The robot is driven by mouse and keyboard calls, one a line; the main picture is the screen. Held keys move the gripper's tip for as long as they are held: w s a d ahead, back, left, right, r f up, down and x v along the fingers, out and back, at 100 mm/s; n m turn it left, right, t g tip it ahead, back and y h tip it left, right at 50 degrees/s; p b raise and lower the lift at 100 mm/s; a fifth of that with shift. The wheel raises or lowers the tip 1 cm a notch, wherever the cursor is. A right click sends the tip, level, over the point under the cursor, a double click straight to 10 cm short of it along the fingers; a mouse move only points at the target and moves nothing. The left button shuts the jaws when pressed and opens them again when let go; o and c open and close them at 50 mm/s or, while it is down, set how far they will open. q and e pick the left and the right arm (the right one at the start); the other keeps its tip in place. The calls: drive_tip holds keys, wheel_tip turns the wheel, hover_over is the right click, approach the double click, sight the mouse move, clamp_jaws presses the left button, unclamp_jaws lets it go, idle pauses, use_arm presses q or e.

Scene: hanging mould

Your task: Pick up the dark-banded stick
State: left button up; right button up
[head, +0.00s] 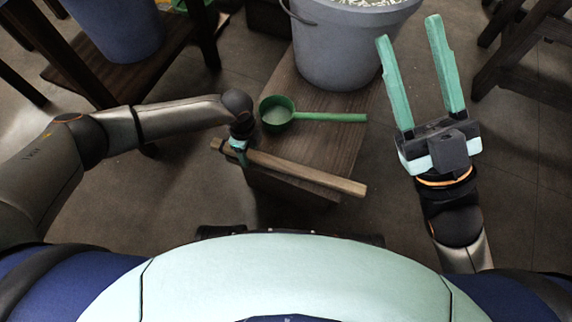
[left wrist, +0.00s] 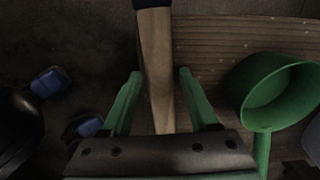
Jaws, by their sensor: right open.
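The wooden stick (head: 310,172) lies along the near edge of a low wooden bench, slanting down to the right in the head view. In the left wrist view the stick (left wrist: 156,60) runs upright in the picture, with a dark band (left wrist: 152,3) at the top edge. My left gripper (head: 240,149) is at the stick's left part. In the left wrist view my left gripper (left wrist: 161,74) is open, one finger on each side of the stick, with gaps showing. My right gripper (head: 409,29) is open and empty, right of the bench.
A green ladle (head: 278,125) lies on the bench (head: 325,150) just beyond the stick; it also shows in the left wrist view (left wrist: 262,112). A grey bucket (head: 345,50) stands at the bench's far end. Dark wooden furniture (head: 540,65) stands at the right, and a blue bucket (head: 115,30) at the left.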

use_arm(q)
clamp_jaws()
drive_tip(key=shift+r, duration=0.1)
idle(0.4)
